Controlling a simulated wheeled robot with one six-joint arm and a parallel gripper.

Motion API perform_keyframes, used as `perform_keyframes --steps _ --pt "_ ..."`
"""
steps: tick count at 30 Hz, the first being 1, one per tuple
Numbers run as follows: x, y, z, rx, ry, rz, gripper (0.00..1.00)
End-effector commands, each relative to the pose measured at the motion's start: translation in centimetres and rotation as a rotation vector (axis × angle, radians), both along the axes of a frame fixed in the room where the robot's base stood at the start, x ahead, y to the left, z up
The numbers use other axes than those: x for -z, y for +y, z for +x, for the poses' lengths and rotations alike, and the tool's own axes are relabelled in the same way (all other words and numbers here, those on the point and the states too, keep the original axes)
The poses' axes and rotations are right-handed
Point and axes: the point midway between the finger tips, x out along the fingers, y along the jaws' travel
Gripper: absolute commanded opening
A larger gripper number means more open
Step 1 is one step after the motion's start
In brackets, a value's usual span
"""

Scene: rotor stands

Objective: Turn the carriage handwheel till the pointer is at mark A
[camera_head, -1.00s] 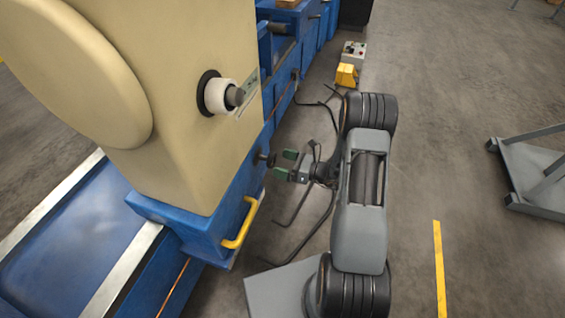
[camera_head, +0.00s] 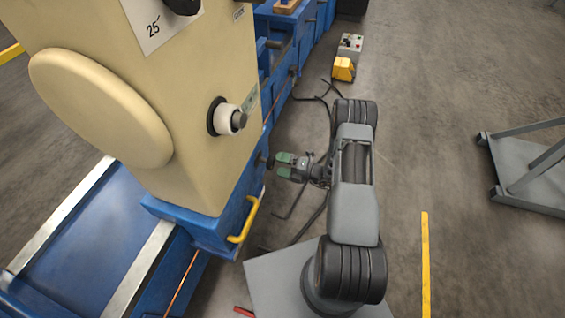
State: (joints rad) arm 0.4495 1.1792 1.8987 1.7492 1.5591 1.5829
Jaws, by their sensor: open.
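A small dark knob (camera_head: 263,160) sticks out from the side of the blue carriage base (camera_head: 190,222). I cannot tell whether it is the handwheel. My gripper (camera_head: 281,165), with green finger pads, is open just right of this knob and points at it. A narrow gap shows between them, and nothing is seen in the jaws. A white plate (camera_head: 153,27) marked "25" shows at the top. No pointer or mark A can be made out.
A yellow curved handle (camera_head: 245,220) juts from the carriage base below my gripper. Dark cables (camera_head: 292,205) lie on the floor beneath my arm. A yellow box (camera_head: 343,69) and a grey control box (camera_head: 351,45) stand beyond. A grey frame (camera_head: 525,170) stands right; floor between is mostly clear.

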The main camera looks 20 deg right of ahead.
Motion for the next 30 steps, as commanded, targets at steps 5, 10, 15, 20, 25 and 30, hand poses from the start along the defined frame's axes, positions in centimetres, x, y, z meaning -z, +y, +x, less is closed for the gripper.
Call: perform_keyframes --steps 5,10,15,20,25,30 --pt "0.0 0.0 0.0 0.0 0.04 0.029 0.96" --pt "0.0 0.0 0.0 0.0 0.043 0.031 0.96" --pt "0.0 0.1 0.0 0.0 0.041 0.03 0.96" --pt "0.0 0.6 0.4 -0.002 0.041 0.029 0.96" --pt "0.1 1.8 1.2 -0.003 0.04 0.03 0.96" --pt "0.0 2.8 2.0 -0.001 0.04 0.029 0.96"
